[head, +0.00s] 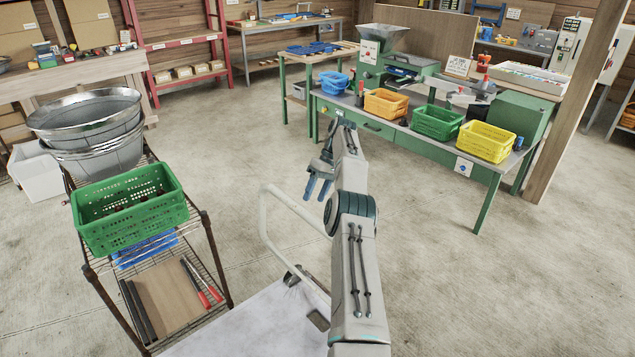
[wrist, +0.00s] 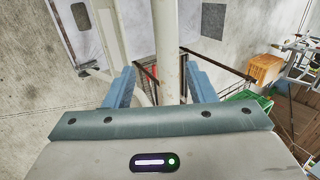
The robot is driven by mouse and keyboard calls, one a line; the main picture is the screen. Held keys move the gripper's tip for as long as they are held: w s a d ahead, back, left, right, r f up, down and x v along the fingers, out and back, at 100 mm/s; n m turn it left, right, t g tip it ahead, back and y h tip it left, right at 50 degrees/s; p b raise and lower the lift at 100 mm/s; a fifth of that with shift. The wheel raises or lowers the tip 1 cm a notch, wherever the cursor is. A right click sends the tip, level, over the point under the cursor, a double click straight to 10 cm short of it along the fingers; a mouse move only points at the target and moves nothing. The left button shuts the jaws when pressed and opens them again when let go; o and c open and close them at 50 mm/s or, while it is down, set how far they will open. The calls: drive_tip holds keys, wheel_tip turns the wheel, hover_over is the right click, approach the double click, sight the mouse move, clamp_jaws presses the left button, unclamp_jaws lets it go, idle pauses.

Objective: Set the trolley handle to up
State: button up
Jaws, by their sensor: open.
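The trolley handle (head: 263,215) is a white tubular loop in the head view. It stands off the floor at a slant beside the trolley's pale flat deck (head: 250,325); its exact angle is hard to tell. My gripper (head: 318,189) has blue fingers, is open and hangs over the handle's right part. In the wrist view a white tube of the handle (wrist: 167,45) runs down the picture between the two open fingers of my gripper (wrist: 160,72). I cannot tell whether either finger touches it.
A wire shelf cart (head: 218,262) with a green crate (head: 130,232) and metal tubs (head: 90,115) stands close on the left. A green workbench (head: 400,140) with coloured crates stands at the back right. The floor between is clear.

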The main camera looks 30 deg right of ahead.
drive_tip(key=r+p, duration=0.1)
drive_tip(key=p, duration=0.2)
drive_tip(key=shift+d+r, duration=0.1)
drive_tip(key=shift+d, duration=0.1)
drive_tip(key=shift+d+r+p, duration=0.1)
drive_tip(key=shift+d+p, duration=0.05)
drive_tip(key=shift+p, duration=0.95)
